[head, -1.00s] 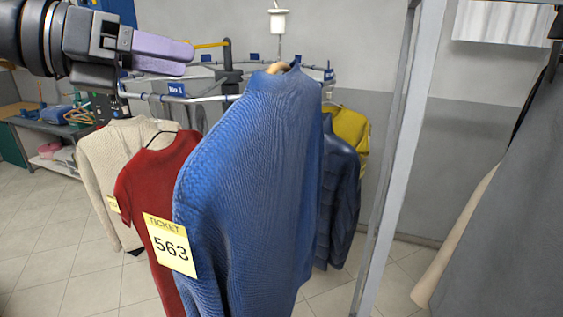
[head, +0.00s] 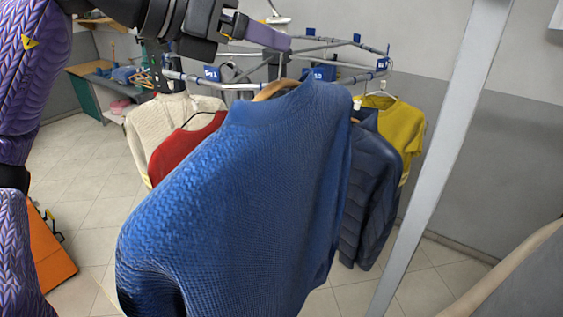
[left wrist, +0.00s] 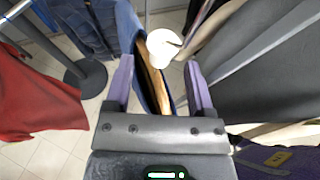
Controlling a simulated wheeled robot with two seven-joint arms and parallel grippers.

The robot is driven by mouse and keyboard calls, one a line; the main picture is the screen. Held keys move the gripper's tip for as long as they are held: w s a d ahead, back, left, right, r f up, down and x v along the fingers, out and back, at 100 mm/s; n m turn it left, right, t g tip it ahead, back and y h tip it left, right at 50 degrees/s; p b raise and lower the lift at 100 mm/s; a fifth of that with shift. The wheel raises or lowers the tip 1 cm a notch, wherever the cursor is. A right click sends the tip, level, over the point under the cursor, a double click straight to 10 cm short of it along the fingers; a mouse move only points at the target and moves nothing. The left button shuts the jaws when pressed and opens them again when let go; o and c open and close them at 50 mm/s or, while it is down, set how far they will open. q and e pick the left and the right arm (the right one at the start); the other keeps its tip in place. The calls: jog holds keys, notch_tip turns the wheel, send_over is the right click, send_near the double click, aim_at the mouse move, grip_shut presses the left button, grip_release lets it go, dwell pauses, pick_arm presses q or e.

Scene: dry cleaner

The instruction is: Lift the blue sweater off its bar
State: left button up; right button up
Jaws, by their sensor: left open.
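The blue sweater (head: 245,190) hangs on a wooden hanger (head: 275,89) in the middle of the head view, large and close, in front of a round rail (head: 330,75). My left gripper (head: 266,36) is above the sweater's collar, its purple finger pointing right. In the left wrist view, my left gripper (left wrist: 160,82) is open, with one purple finger on each side of the wooden hanger (left wrist: 151,84) and a narrow strip of blue sweater (left wrist: 130,35). A white round piece (left wrist: 163,46) shows beyond the hanger. The exact bar under the hook is hidden. My right gripper is not seen.
A red garment (head: 185,145), a cream sweater (head: 150,125), a dark puffer jacket (head: 370,190) and a yellow top (head: 402,125) hang behind. A grey upright post (head: 445,150) stands close on the right, with a grey garment (head: 525,285) beyond it.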

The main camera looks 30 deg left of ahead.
pick_arm(q)
jog(key=x, duration=0.3)
jog(key=shift+w, duration=0.1)
jog(key=shift+c, duration=0.5)
grip_shut()
dwell(0.7)
